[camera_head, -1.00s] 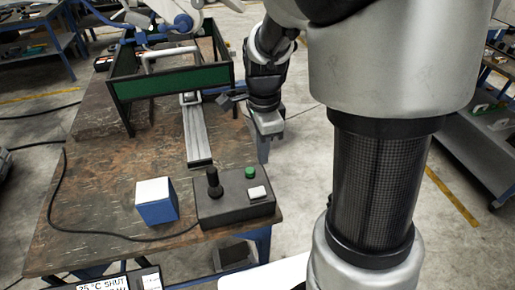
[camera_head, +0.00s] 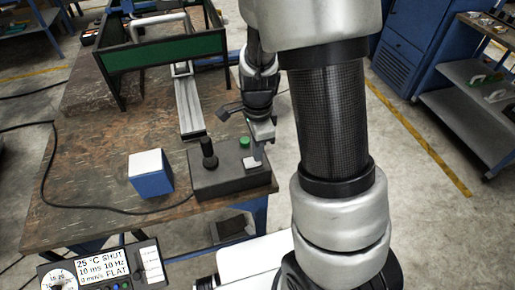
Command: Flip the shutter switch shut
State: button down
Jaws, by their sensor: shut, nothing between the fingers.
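A dark control box (camera_head: 222,181) sits at the near right corner of the workbench. It carries a black joystick (camera_head: 208,151), a green button (camera_head: 244,142) and a white switch (camera_head: 250,164), which looks like the shutter switch; its tilt is too small to tell. My gripper (camera_head: 258,156) is shut and empty, pointing down at the right end of the box. A display panel (camera_head: 104,268) at the lower left reads "25 °C SHUT".
A blue and white cube (camera_head: 151,174) stands left of the box, with a black cable (camera_head: 90,207) running past it. A green-panelled frame (camera_head: 160,52) and a metal rail (camera_head: 189,105) lie behind. My arm fills the right middle.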

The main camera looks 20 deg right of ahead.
jog(key=shift+d+f, duration=0.15)
jog(key=shift+f, duration=0.2)
jog(key=shift+r, duration=0.15)
jog(key=shift+a+r+p, duration=0.2)
jog(key=shift+a+p, duration=0.3)
jog(key=shift+a, duration=0.35)
jog(key=shift+r, duration=0.1)
